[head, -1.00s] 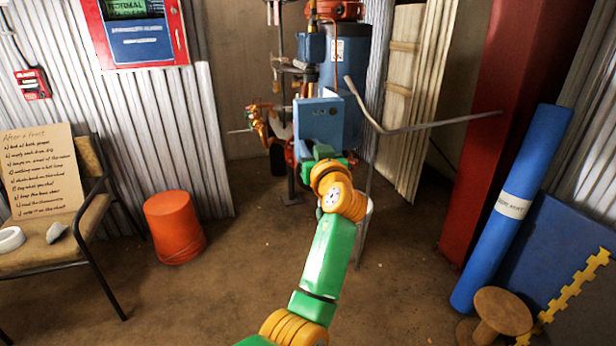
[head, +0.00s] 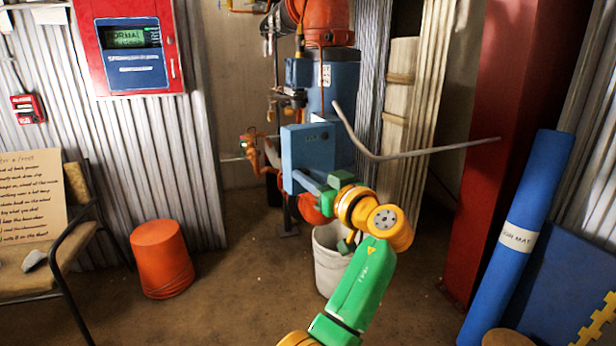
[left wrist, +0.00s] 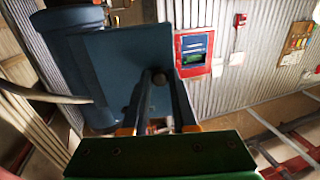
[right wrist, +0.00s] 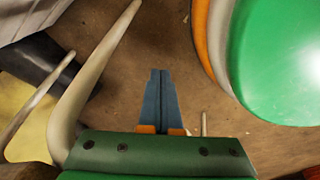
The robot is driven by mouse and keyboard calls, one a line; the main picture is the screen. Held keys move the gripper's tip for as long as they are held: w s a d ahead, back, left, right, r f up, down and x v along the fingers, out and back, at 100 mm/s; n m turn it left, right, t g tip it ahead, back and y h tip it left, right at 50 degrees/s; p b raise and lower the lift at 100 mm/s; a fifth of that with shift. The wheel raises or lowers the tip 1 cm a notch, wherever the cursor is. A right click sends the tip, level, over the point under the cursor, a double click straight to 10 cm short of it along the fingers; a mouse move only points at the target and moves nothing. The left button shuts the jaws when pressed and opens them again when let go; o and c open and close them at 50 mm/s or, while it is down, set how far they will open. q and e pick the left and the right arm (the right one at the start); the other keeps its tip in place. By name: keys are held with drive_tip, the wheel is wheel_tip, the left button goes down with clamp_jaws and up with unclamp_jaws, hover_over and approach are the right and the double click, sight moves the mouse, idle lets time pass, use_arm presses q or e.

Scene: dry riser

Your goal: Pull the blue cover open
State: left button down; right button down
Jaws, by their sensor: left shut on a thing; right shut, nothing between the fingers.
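The blue cover (head: 318,150) is a flat, box-like panel in front of a blue cylinder, near the middle of the head view. It also fills the upper left of the left wrist view (left wrist: 110,60). My left gripper (head: 322,192) is at the cover's lower edge in the head view. In the left wrist view its fingers (left wrist: 160,95) are closed around a dark round knob (left wrist: 158,77) by the cover. My right gripper (right wrist: 160,90) shows only in the right wrist view, shut and empty above the brown floor.
A grey bent bar (head: 400,153) sticks out right of the cover. A white bucket (head: 328,268) stands below, partly behind my left arm. A red column (head: 505,120) and a blue roll (head: 520,235) are at right. An orange bucket (head: 162,258) and a chair (head: 45,275) are at left.

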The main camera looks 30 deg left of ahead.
use_arm(q)
drive_tip(key=c, duration=0.7)
unclamp_jaws()
drive_tip(key=v, duration=0.7)
drive_tip(key=shift+b, duration=0.3)
